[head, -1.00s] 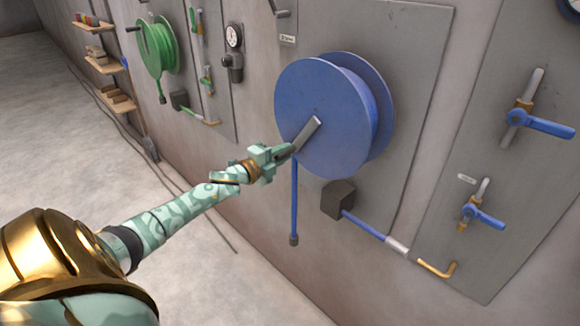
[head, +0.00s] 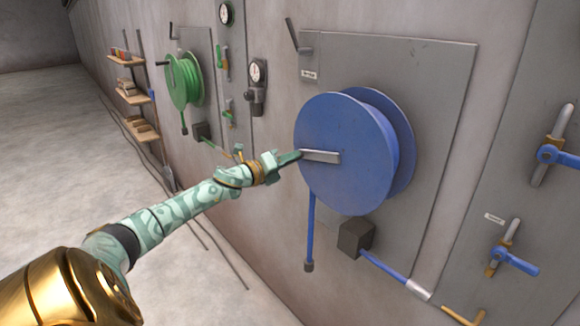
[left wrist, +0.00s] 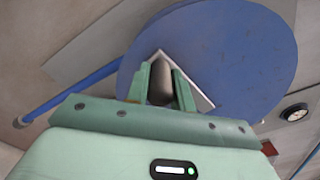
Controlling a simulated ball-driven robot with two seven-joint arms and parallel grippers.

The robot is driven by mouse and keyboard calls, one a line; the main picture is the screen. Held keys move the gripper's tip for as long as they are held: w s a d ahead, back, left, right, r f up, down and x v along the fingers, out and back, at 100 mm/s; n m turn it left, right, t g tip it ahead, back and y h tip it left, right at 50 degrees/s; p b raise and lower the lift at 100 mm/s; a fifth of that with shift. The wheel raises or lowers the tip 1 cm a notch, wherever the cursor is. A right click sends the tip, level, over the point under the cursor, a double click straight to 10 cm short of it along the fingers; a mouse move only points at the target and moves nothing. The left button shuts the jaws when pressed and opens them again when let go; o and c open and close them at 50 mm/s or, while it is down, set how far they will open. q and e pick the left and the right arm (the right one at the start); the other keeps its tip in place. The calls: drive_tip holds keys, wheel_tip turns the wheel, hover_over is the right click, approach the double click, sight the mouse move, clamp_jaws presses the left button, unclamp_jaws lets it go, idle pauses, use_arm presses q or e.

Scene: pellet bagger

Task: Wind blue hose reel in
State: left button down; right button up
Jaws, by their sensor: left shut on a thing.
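The blue hose reel (head: 345,140) is mounted on a grey wall panel. It also fills the upper part of the left wrist view (left wrist: 225,50). A flat grey crank arm (head: 322,157) runs from the reel's middle toward its left edge. My left gripper (head: 291,157) is shut on the crank's handle, which shows as a grey cylinder between its fingers in the left wrist view (left wrist: 161,84). A short length of blue hose (head: 310,230) hangs below the reel with a dark end piece. My right gripper is not in view.
A green hose reel (head: 184,82) and a gauge (head: 257,72) are on the wall to the left. Blue-handled valves (head: 513,262) are on a panel at the right. A dark box (head: 355,238) with a blue pipe sits under the reel.

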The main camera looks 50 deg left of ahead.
use_arm(q)
drive_tip(key=shift+r, duration=0.3)
drive_tip(key=c, duration=1.2)
unclamp_jaws()
drive_tip(key=shift+f, duration=0.1)
drive_tip(key=shift+s, duration=0.1)
drive_tip(key=shift+s+f, duration=0.1)
drive_tip(key=shift+s, duration=0.15)
drive_tip(key=s+a+p, duration=0.1)
drive_tip(key=s, duration=1.4)
drive_tip(key=shift+s+a, duration=0.2)
drive_tip(key=shift+s, duration=0.1)
